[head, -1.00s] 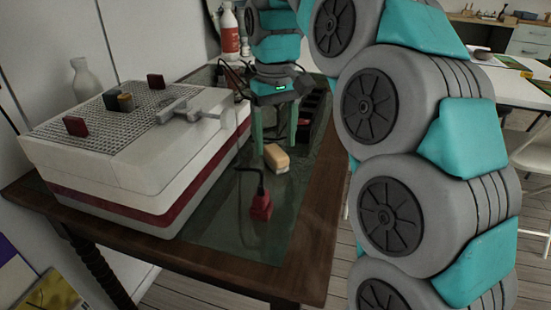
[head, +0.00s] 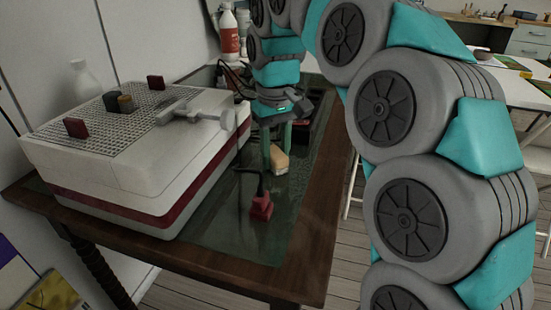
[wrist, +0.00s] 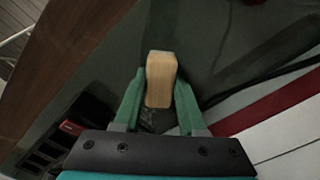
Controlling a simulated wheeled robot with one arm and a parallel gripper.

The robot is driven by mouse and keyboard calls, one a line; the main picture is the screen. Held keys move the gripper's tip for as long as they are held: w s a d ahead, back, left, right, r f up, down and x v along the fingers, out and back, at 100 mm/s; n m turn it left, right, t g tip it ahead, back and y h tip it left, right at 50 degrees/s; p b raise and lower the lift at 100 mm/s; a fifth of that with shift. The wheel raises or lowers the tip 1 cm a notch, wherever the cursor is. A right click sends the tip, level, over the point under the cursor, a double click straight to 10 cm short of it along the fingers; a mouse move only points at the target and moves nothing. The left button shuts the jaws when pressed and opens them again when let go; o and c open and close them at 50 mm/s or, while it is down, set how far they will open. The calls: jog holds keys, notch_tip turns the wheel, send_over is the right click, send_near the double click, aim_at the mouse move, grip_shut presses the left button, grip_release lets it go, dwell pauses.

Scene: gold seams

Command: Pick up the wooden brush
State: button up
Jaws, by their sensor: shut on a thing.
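The wooden brush (head: 279,161) is a small pale wooden block at the green mat on the table. It also shows in the wrist view (wrist: 161,72), its long side running between the green fingers. My gripper (head: 276,155) points down over it, one finger on each side. In the wrist view my gripper (wrist: 160,88) is shut on the brush. The brush's underside is hidden. I cannot tell whether it still touches the mat.
A large white box with a grid top (head: 110,150) stands to the left. A red plug-like object (head: 261,208) with a dark cable lies in front of the brush. A dark compartmented tray (wrist: 50,145) and a red-labelled bottle (head: 229,35) are nearby. The front mat is mostly clear.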

aim_at(277, 152)
grip_shut()
jog(key=shift+d+r, duration=0.2)
jog(key=shift+r, duration=2.2)
notch_tip(277, 152, up, 3)
jog(key=shift+f+p, duration=0.2)
jog(key=shift+p, duration=0.5)
jog(key=s+d+b, duration=0.1)
jog(key=s+d, duration=0.2)
jog(key=d, duration=0.6)
jog(key=s+d+b, duration=0.1)
jog(key=s+d, duration=0.3)
jog(key=d, duration=0.5)
jog(key=shift+s+f, duration=0.15)
jog(key=shift+s, duration=0.15)
